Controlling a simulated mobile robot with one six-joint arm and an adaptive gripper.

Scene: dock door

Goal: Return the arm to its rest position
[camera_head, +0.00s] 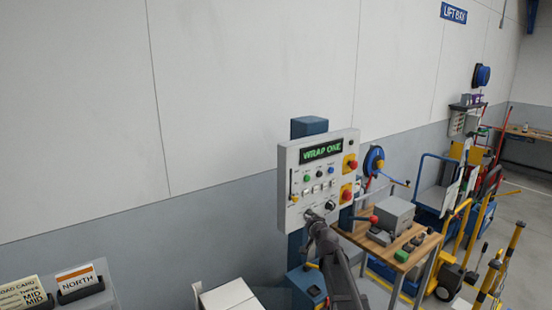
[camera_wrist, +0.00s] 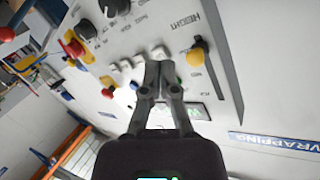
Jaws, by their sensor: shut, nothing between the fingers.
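My gripper (camera_head: 313,222) is in front of the lower part of a grey control panel (camera_head: 290,172), with my arm reaching up from the bottom of the head view. In the wrist view my gripper (camera_wrist: 160,72) has its two fingers together, with nothing held, over the panel face (camera_wrist: 215,85). The tips are by a row of small pale buttons; I cannot tell whether they touch. The panel's display (camera_head: 321,150) reads WRAP ONE in green. A black knob (camera_head: 330,205) is just right of the gripper in the head view.
A wooden workbench (camera_head: 378,238) with a grey box (camera_head: 394,213) stands right of my arm. Yellow-railed trolleys (camera_head: 500,262) are farther right. A card holder (camera_head: 82,290) is at lower left.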

